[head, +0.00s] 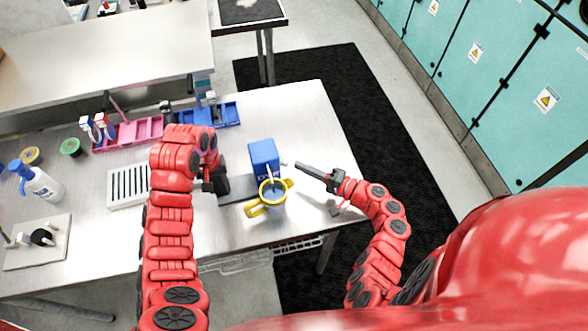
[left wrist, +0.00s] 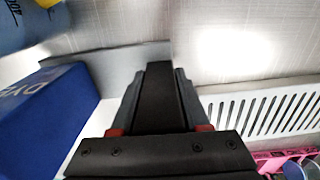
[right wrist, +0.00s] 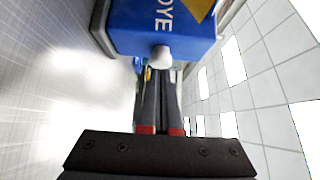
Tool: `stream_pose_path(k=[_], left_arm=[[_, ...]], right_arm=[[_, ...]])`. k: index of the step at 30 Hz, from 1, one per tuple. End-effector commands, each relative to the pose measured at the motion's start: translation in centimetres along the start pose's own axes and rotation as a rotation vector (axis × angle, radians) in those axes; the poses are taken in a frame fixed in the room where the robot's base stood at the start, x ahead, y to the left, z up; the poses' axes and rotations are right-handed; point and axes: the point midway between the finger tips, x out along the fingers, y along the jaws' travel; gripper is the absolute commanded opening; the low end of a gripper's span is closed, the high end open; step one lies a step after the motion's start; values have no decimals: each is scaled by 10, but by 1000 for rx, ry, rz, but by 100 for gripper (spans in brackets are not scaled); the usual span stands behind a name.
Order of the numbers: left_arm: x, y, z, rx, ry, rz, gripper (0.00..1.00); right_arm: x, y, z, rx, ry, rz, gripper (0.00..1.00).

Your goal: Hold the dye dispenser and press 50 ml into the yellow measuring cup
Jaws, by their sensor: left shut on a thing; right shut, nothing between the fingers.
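The blue dye dispenser (head: 263,153) stands on the table, with a white spout over the yellow measuring cup (head: 268,196). The cup has yellow handles and looks blue inside; its level cannot be read. My left gripper (head: 222,184) is left of the dispenser, shut on a black bar (left wrist: 160,95) by the dispenser's grey base plate. The blue box (left wrist: 48,115) is beside it in the left wrist view. My right gripper (head: 299,165) is shut and empty, right of the dispenser. In the right wrist view a white knob (right wrist: 162,55) on the blue box shows just beyond its fingertips; contact is unclear.
A white slotted rack (head: 128,186) lies left of my left arm. Pink (head: 140,132) and blue (head: 222,116) trays stand behind. A white bottle with a blue top (head: 42,184) is at far left. The table right of my right gripper's tip is clear.

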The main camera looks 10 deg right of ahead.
Motion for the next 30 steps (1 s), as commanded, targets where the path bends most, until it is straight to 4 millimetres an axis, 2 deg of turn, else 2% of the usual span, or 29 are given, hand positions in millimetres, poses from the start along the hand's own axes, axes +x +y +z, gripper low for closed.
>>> stream_pose_path(k=[1, 6, 13, 18, 30], left_arm=[[0, 0, 0, 0, -1, 0, 0], [0, -1, 0, -2, 0, -1, 0], [0, -2, 0, -4, 0, -2, 0], [0, -2, 0, -5, 0, -3, 0], [0, -3, 0, -6, 0, -4, 0]], right_arm=[[-11, 0, -8, -1, 7, 1, 0], [-53, 1, -6, 0, 10, 2, 0], [-92, 1, -6, 1, 8, 2, 0], [-103, 0, -4, 1, 4, 0, 0], [-104, 0, -4, 0, 3, 0, 0]])
